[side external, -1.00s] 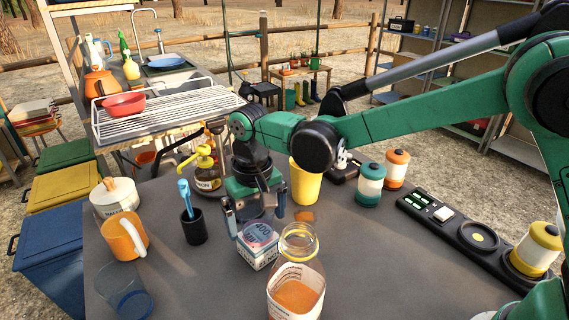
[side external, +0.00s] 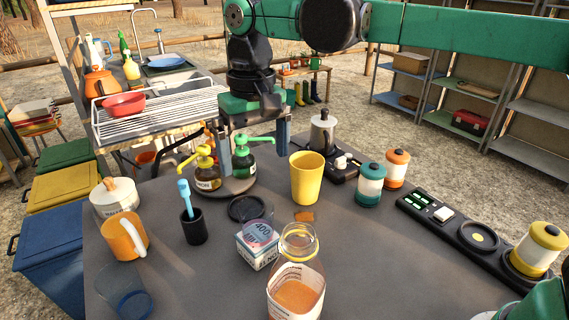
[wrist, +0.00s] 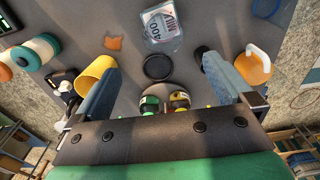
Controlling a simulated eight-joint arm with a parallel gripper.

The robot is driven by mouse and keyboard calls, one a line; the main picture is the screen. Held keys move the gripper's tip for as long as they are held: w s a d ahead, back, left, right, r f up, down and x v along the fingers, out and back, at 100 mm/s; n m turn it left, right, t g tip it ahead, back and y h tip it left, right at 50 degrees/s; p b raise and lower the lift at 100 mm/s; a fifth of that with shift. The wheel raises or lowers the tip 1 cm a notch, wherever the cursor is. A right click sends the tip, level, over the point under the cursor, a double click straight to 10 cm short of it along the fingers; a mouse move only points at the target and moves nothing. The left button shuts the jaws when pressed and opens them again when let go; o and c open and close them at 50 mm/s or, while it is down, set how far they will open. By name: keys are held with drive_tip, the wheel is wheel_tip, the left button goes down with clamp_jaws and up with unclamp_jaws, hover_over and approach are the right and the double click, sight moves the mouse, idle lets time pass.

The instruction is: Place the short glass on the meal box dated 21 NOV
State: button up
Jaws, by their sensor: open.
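A small white and pink meal box (side external: 258,247) stands at the middle of the grey table, marked 400, with a side date that seems to end in NOV. It also shows in the wrist view (wrist: 160,18). A faint clear outline, apparently the short glass (side external: 260,222), stands upright on its top; the wrist view shows its rim too (wrist: 170,45). My gripper (side external: 254,150) is open and empty, above and behind the box. Its fingers (wrist: 158,72) are spread apart in the wrist view.
A black disc (side external: 250,208) lies behind the box. A jar (side external: 297,293) stands in front, a yellow cup (side external: 306,180) right, a black holder (side external: 194,226) and an orange mug (side external: 125,238) left. Pump bottles (side external: 241,160) stand behind, close to my gripper.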

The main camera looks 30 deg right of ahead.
drive_tip(key=s+d+f+t, duration=0.2)
drive_tip(key=s+d+t, duration=0.1)
drive_tip(key=s+d, duration=0.2)
drive_tip(key=s+d+f+t, duration=0.3)
drive_tip(key=s+d+t, duration=0.1)
drive_tip(key=d, duration=0.6)
drive_tip(key=shift+s+d+f, duration=0.2)
drive_tip(key=shift+s+d, duration=0.05)
drive_tip(key=shift+s, duration=0.35)
